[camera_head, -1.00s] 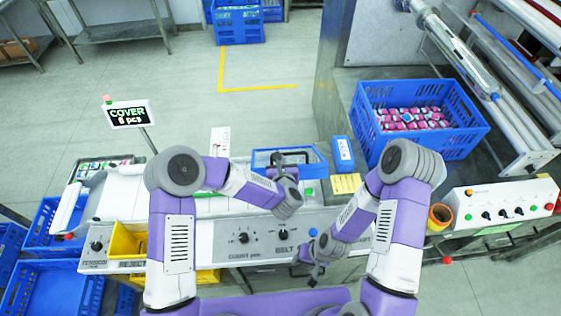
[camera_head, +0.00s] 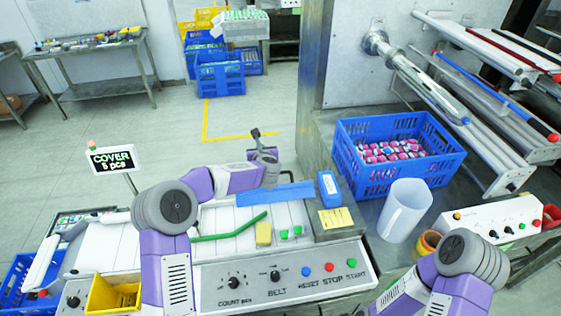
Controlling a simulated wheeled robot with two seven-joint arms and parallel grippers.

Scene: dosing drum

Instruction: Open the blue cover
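The blue cover (camera_head: 275,194) shows as a narrow blue strip across the back of the machine's white channels, seemingly raised and seen nearly edge-on. The channel area in front of it is uncovered, showing a green bar (camera_head: 228,230), a yellow block (camera_head: 263,233) and small green pieces (camera_head: 291,232). My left gripper (camera_head: 260,144) is just behind and above the strip. Its fingers are small and dark, so I cannot tell whether they are open or touch the cover. My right arm enters at the lower right; its gripper is out of view.
A control panel (camera_head: 285,280) with knobs and buttons runs along the front. A blue crate (camera_head: 400,150) of small packs, a clear jug (camera_head: 404,210) and a small blue box (camera_head: 329,189) stand to the right.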

